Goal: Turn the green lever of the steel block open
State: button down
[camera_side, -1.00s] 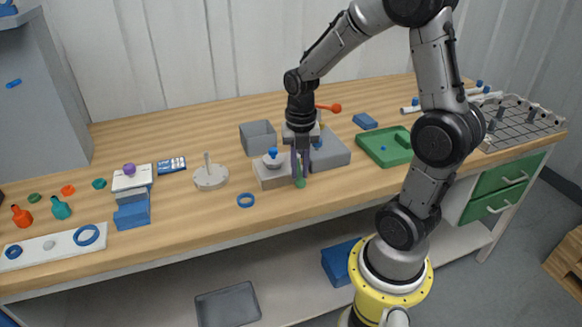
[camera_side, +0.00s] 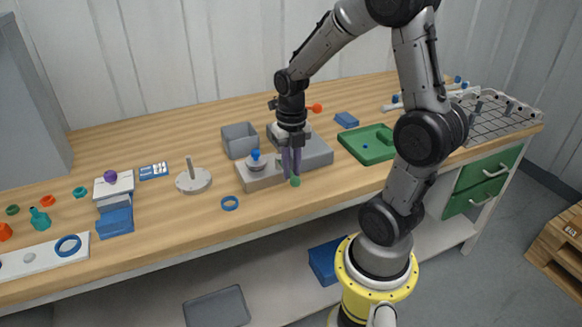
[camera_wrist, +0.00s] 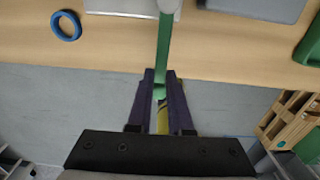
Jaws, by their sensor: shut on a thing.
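The steel block (camera_side: 262,181) is a light grey block on the workbench, with a blue-topped knob (camera_side: 256,156) on it. Its green lever (camera_wrist: 163,45) runs down the wrist view from the block's edge to between my fingers. In the side view the lever's green round end (camera_side: 295,181) shows just below my fingertips, right of the block's front. My gripper (camera_wrist: 161,78) is shut on the lever, with a purple finger on each side of it. In the side view my gripper (camera_side: 291,173) points down and hides part of the lever and block.
A grey box (camera_side: 315,152) stands close behind my gripper, and an open grey bin (camera_side: 239,139) is behind the block. A blue ring (camera_side: 230,203) lies left of the block. A green tray (camera_side: 360,148) is to the right. The bench's front edge is near.

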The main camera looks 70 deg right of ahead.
aim_at(292, 175)
jog(key=c, duration=0.8)
grip_release()
jog(key=shift+r, duration=0.15)
notch_tip(292, 175, up, 14)
jog(key=shift+f, duration=0.2)
